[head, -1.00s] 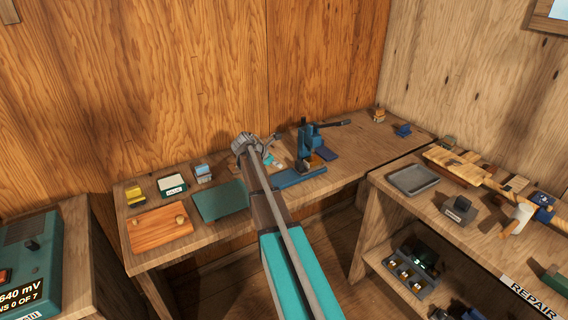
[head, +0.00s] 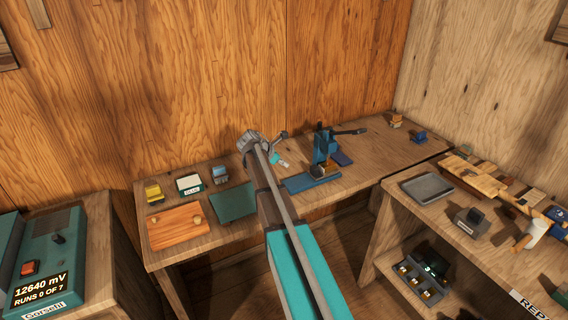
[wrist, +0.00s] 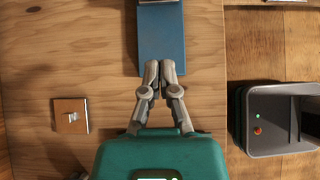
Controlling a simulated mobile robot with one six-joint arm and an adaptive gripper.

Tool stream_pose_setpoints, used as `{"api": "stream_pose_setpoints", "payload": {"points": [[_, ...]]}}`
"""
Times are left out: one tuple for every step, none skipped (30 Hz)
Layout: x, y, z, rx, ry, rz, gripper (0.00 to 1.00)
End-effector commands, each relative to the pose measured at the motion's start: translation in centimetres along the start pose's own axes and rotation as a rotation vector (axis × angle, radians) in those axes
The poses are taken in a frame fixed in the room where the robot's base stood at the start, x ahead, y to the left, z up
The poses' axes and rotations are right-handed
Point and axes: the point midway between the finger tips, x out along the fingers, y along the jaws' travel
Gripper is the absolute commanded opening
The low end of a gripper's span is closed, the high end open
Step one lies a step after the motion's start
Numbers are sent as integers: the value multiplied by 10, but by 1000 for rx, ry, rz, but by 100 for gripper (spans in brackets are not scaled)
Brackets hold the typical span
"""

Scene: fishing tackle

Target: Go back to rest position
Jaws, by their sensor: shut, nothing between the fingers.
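My gripper (head: 250,142) is at the far end of my outstretched arm, above the wooden bench (head: 300,204) along the back wall. In the wrist view its two grey fingers (wrist: 165,68) are together at the tips, with nothing visible between them. The fingertips show over the near end of a flat blue plate (wrist: 161,38); I cannot tell the height between them. The task names no other object.
The back bench holds an orange wooden board (head: 178,228), a green mat (head: 233,204) and a blue press (head: 324,147). A right bench carries a grey tray (head: 427,187) and tools. A teal device (head: 55,255) stands at left. The wrist view shows a dark box (wrist: 280,118) at right.

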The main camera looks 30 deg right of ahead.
Motion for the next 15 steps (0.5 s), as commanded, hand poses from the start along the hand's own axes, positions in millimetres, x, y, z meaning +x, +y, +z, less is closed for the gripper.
{"api": "stream_pose_setpoints", "payload": {"points": [[0,0,0,0,0,0,0],[0,0,0,0,0,0,0],[0,0,0,0,0,0,0],[0,0,0,0,0,0,0],[0,0,0,0,0,0,0],[0,0,0,0,0,0,0],[0,0,0,0,0,0,0],[0,0,0,1,1,0,0],[0,-1,0,5,2,0,0],[-1,-2,-1,9,5,0,0],[-1,-3,-3,16,8,1,0],[-3,-5,-5,29,14,2,0],[-4,-7,-7,40,19,2,0],[-6,-10,-10,55,26,3,0],[-8,-13,-15,79,39,4,0]]}}
